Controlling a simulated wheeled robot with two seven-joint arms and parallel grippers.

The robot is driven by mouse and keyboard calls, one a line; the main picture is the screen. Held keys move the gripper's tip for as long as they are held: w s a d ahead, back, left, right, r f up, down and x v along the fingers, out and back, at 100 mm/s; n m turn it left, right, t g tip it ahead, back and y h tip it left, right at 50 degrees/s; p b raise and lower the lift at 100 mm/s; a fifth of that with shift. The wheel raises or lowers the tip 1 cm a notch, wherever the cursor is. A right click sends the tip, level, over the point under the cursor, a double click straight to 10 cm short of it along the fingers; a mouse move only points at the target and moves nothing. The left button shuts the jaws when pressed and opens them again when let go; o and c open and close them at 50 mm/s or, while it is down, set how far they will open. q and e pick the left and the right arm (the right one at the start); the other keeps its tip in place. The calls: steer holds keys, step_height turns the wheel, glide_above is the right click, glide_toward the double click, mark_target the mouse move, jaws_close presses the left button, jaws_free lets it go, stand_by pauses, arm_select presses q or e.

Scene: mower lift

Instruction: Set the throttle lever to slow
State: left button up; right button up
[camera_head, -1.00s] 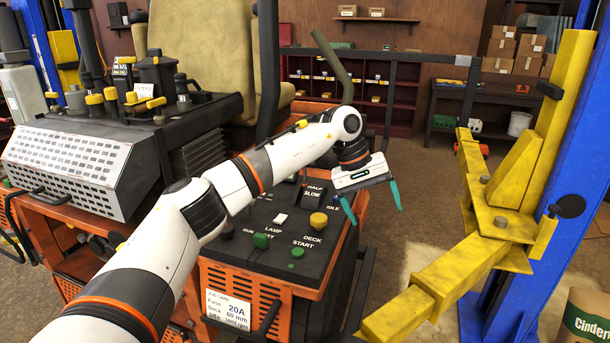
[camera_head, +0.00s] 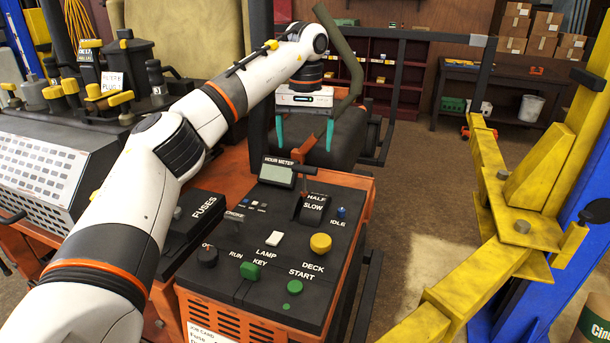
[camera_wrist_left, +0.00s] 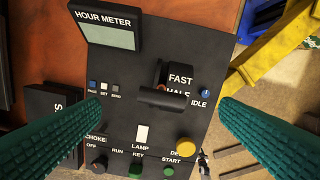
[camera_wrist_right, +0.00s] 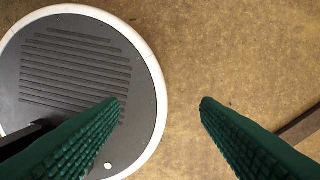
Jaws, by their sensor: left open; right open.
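The throttle lever (camera_head: 304,173) stands upright in a black slot block on the control panel (camera_head: 315,248), beside the labels HALF and SLOW. In the left wrist view the lever (camera_wrist_left: 162,97) has a dark crossbar handle, with FAST and HALF readable to its right; SLOW is hidden there. Its exact setting is hard to tell. My left gripper (camera_head: 304,135) is open and empty, fingers pointing down above the far end of the panel. In its wrist view the lever lies between the fingers (camera_wrist_left: 160,104), apart from both. My right gripper (camera_wrist_right: 160,105) is open and empty above the floor.
The hour meter (camera_head: 278,172) stands left of the lever. A blue IDLE knob (camera_head: 341,213), yellow DECK button (camera_head: 320,243) and white LAMP switch (camera_head: 274,238) are close by. A yellow lift arm (camera_head: 480,260) stands to the right. A round grey base (camera_wrist_right: 80,85) shows below my right gripper.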

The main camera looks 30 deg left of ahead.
mark_target(304, 174)
arm_select(q)
steer(key=f, duration=0.2)
steer(key=s+f+p, duration=0.1)
steer(key=f, duration=0.1)
steer(key=shift+d, duration=0.35)
steer(key=f, duration=0.3)
steer(key=f+p, duration=0.1)
steer(key=f, duration=0.2)
steer(key=shift+w+a, duration=0.2)
steer(key=shift+f+p, duration=0.4)
steer(key=shift+f, duration=0.25)
steer(key=c, duration=1.3)
arm_select(e)
steer(key=shift+s+d+r, duration=0.4)
steer(key=shift+s+r, duration=0.1)
steer(key=shift+r, duration=0.1)
steer(key=shift+s+d+r, duration=0.35)
steer(key=shift+s+r, duration=0.15)
steer(key=shift+r, duration=0.1)
